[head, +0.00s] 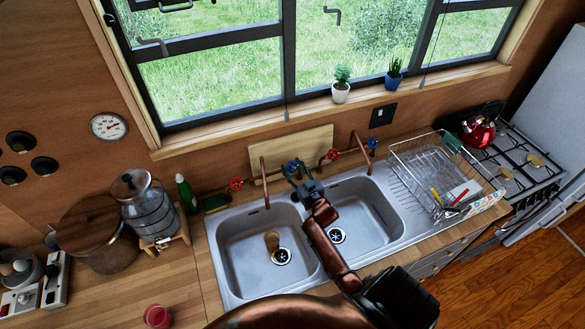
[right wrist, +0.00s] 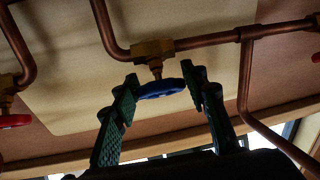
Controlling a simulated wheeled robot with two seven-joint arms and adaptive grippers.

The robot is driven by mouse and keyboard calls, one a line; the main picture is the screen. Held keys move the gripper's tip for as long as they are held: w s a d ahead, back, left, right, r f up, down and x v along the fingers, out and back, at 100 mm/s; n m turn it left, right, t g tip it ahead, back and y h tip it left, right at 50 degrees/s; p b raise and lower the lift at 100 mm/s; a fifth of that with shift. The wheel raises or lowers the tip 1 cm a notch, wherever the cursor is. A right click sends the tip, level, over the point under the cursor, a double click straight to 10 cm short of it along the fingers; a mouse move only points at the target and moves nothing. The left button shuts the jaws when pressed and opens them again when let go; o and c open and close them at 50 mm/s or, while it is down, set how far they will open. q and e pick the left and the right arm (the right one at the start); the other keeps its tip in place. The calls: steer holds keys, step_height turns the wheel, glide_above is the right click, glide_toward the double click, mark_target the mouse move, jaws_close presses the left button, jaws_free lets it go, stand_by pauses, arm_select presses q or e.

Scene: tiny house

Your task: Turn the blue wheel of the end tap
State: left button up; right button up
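My right gripper (head: 298,172) is over the divider of the double sink, at a blue wheel (head: 291,166) of the copper taps. In the right wrist view, this blue wheel (right wrist: 162,88) sits between the two spread fingers (right wrist: 160,78), below a brass valve on a copper pipe. The fingertips are close to its rim; I cannot tell whether they touch it. A second blue wheel (head: 372,142) is farther right, by the right spout. Red wheels are at the left (head: 237,183) and between the blue ones (head: 333,154). My left gripper is not in view.
A wooden board (head: 302,145) leans behind the taps. A dish rack (head: 435,170) stands right of the sink (head: 262,238), beside the stove with a red kettle (head: 480,132). A glass dispenser (head: 150,212) and green bottle (head: 186,192) stand at the left. Copper spouts rise near the gripper.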

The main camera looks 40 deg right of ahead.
steer(key=c, duration=0.6)
steer(key=shift+d+r+n+y, duration=0.1)
steer(key=shift+r+n+y, duration=0.05)
steer(key=shift+n+y, duration=0.7)
steer(key=shift+n+y+p, duration=0.3)
steer(key=shift+n+y, duration=0.65)
steer(key=shift+n, duration=0.3)
steer(key=o, duration=1.2)
steer(key=shift+c, duration=0.2)
steer(key=shift+s, duration=0.1)
steer(key=s, duration=1.1)
steer(key=shift+s, duration=0.4)
